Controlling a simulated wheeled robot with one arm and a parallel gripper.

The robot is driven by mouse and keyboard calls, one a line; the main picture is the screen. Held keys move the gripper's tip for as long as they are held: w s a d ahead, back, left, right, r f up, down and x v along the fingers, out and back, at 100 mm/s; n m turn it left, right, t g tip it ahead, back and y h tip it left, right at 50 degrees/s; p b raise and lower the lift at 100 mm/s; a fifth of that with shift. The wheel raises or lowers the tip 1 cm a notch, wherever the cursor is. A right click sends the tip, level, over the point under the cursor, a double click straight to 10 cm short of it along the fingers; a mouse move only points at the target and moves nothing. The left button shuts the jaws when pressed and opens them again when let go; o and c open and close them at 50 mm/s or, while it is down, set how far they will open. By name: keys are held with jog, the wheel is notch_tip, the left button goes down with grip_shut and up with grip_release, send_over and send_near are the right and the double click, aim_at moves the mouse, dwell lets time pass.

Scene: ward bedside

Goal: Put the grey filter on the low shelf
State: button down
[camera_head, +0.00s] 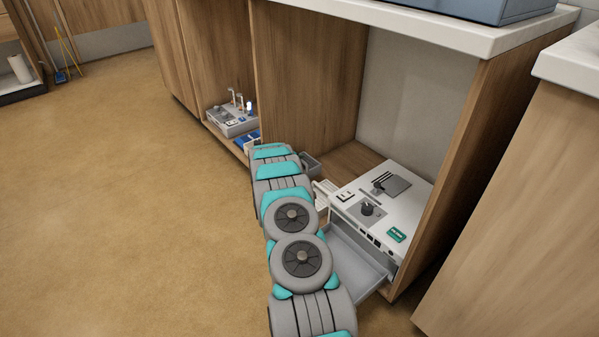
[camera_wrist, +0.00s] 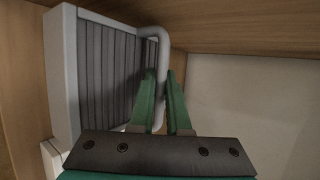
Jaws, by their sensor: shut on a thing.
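In the wrist view, the grey filter (camera_wrist: 105,75) is a box with a pale frame and dark grey slats. A curved grey handle (camera_wrist: 161,55) stands out from its side. My gripper (camera_wrist: 164,88) has its green fingers on either side of this handle and is shut on it. Wood surrounds the filter at the left and above. The low shelf (camera_head: 345,160) is the wooden cabinet floor, partly hidden by my arm.
A white device (camera_head: 408,205) with an open drawer (camera_head: 352,262) stands on the shelf, close right of my arm. A grey tray of small items (camera_head: 232,122) stands further left. The floor at left is clear.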

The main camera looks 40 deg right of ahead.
jog(key=shift+f, duration=2.65)
jog(key=shift+f, duration=0.15)
jog(key=c, duration=0.9)
grip_release()
jog(key=shift+a, duration=0.1)
jog(key=v, duration=1.2)
